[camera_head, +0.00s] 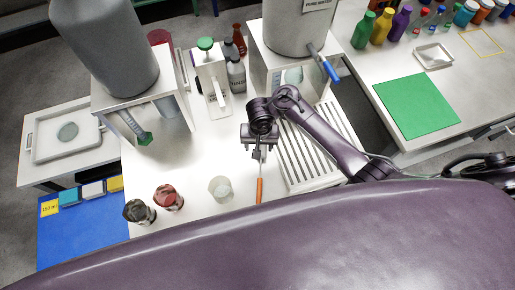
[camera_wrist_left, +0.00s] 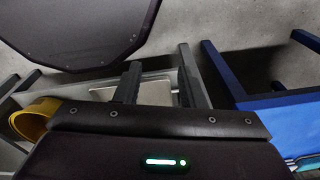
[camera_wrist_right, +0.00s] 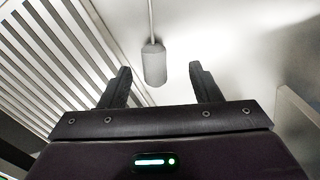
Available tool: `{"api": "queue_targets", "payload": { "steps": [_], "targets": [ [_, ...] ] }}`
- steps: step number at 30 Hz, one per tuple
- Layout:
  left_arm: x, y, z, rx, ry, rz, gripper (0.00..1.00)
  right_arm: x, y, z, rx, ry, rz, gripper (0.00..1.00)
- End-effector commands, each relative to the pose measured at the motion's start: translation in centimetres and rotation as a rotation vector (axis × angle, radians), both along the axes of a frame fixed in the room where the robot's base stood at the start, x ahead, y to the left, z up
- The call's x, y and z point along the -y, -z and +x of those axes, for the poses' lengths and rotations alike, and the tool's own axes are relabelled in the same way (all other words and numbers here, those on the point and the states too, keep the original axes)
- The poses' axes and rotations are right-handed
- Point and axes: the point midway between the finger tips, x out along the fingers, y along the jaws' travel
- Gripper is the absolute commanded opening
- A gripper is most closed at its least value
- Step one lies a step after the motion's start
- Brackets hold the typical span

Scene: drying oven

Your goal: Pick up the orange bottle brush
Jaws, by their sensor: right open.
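The orange bottle brush lies on the white table in the head view, its orange handle (camera_head: 259,190) pointing toward me. In the right wrist view its grey bristle head (camera_wrist_right: 154,62) and thin stem (camera_wrist_right: 151,20) show; the orange handle is out of that view. My right gripper (camera_head: 258,146) is over the brush's far end. Its fingers (camera_wrist_right: 160,74) are open, with the bristle head appearing between the tips; I cannot tell the height gap. My left gripper (camera_wrist_left: 160,78) shows only in its wrist view, fingers apart and empty, away from the brush.
A white slatted rack (camera_head: 318,148) stands right of the brush. A clear beaker (camera_head: 220,188), a red-filled one (camera_head: 168,197) and a dark one (camera_head: 139,212) stand left. Large grey tanks on white stands (camera_head: 165,80) rise behind. A green mat (camera_head: 416,105) lies on the right table.

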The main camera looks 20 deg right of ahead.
Motion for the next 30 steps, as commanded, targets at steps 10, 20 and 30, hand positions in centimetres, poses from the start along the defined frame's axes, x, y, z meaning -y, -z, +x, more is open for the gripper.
{"api": "queue_targets", "payload": {
  "steps": [10,20,30],
  "targets": [
    [0.3,1.3,0.1,0.002,0.0,-0.005,0.36,0.7,3.1,0.2,-0.023,0.035,-0.015,0.57],
    [0.5,2.6,-1.1,-0.016,0.003,-0.006,0.36,1.2,7.4,0.7,-0.021,0.034,-0.014,0.57],
    [0.6,2.4,0.6,0.009,0.003,-0.008,0.36,1.2,7.8,0.7,-0.019,0.034,-0.013,0.53]
  ]
}}
